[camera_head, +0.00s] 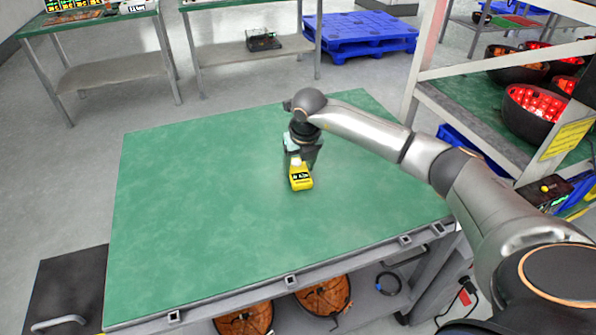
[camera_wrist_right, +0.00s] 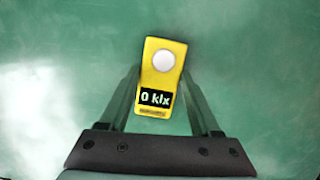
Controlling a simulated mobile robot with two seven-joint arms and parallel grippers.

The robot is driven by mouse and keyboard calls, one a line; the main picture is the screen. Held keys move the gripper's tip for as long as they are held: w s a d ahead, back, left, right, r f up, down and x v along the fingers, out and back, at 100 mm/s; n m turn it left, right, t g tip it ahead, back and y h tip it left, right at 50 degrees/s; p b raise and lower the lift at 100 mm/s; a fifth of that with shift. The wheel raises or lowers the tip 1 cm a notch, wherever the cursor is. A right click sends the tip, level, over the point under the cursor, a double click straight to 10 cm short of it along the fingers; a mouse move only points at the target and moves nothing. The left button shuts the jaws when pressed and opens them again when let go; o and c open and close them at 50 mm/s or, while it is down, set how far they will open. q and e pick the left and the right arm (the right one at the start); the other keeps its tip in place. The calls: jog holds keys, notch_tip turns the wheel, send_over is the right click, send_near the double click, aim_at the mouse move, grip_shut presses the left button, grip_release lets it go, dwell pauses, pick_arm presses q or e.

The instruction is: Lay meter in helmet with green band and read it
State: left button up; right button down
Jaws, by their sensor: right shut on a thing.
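The meter (camera_head: 301,181) is yellow, with a white dome and a small dark display; it is over the green table. In the right wrist view the meter (camera_wrist_right: 163,62) shows its display, which reads "0 klx". My right gripper (camera_head: 300,161) is shut on the meter, with a finger on each side of it in the right wrist view. I cannot tell whether the meter touches the table top. Dark bowl-shaped helmets (camera_head: 518,127) sit on the rack at the right, lit red inside; I see no green band on them. My left gripper is not in view.
The green table top (camera_head: 190,220) is otherwise clear. Round orange-brown items (camera_head: 326,296) lie on the shelf under it. The rack (camera_head: 452,110) stands close at the right. Other benches (camera_head: 230,22) and a blue pallet (camera_head: 360,32) are at the back.

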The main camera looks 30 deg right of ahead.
aim_at(297, 166)
jog(key=shift+r, duration=0.5)
notch_tip(297, 166, up, 2)
jog(key=shift+r, duration=0.25)
jog(key=s+a+r, duration=0.4)
jog(key=s+r, duration=0.5)
jog(key=s, duration=0.4)
jog(key=shift+s+r, duration=0.2)
jog(key=shift+r, duration=0.1)
